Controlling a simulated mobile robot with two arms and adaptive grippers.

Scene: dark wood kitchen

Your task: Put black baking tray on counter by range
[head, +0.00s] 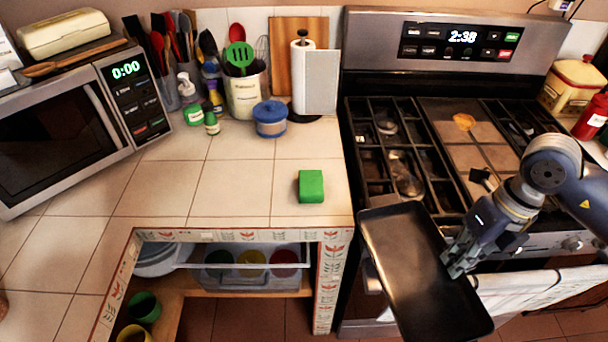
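The black baking tray (415,270) is a dark rectangular pan held in front of the range, its far end near the counter's right front corner. My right gripper (457,262) is at the tray's right long edge, with its fingers closed over the rim. The tray looks raised off any surface and slightly turned. The tiled counter (240,185) by the range lies to the left of the tray. The range (440,140) stands behind the tray. My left gripper is not in view.
A green sponge (311,186) lies near the counter's front right edge. A blue pot (271,118), a paper towel holder (303,75) and a utensil crock (246,92) stand at the back. A microwave (60,130) fills the left. Tiles around the sponge are clear.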

